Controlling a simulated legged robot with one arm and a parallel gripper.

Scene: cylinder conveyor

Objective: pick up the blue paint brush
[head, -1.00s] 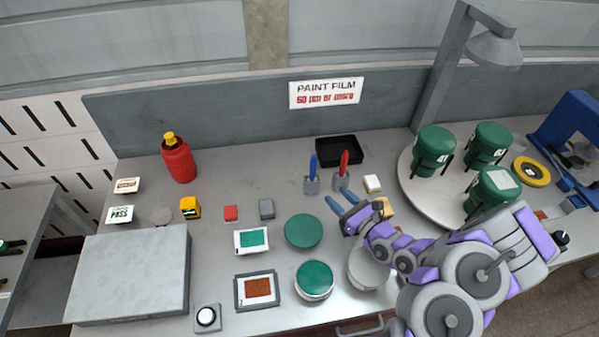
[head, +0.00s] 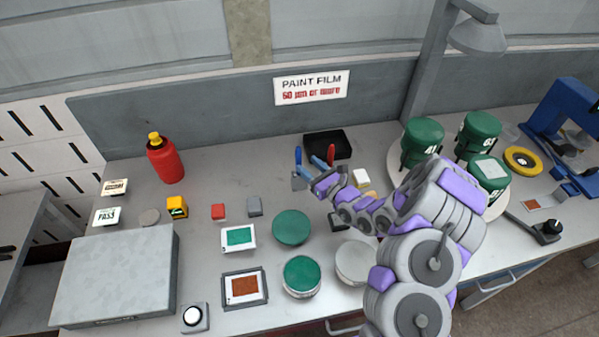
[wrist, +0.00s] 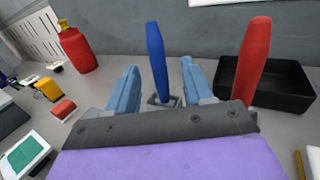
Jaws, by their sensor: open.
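The blue paint brush (head: 298,156) stands upright in a small grey holder at the back middle of the bench. In the wrist view its blue handle (wrist: 157,62) rises between my two fingers, slightly beyond them. My gripper (head: 309,167) is open, with its fingers (wrist: 158,84) on either side of the blue handle. I cannot tell whether either finger touches it. The grey holder (wrist: 163,100) shows partly behind my gripper's body. In the head view my gripper hides part of the brush's lower end and holder.
A red-handled brush (wrist: 251,60) stands close to the right of my gripper. A black tray (wrist: 291,85) is behind it. A red bottle (head: 165,160) stands at the back left. Green paint cans (head: 421,140) are on a round stand at the right.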

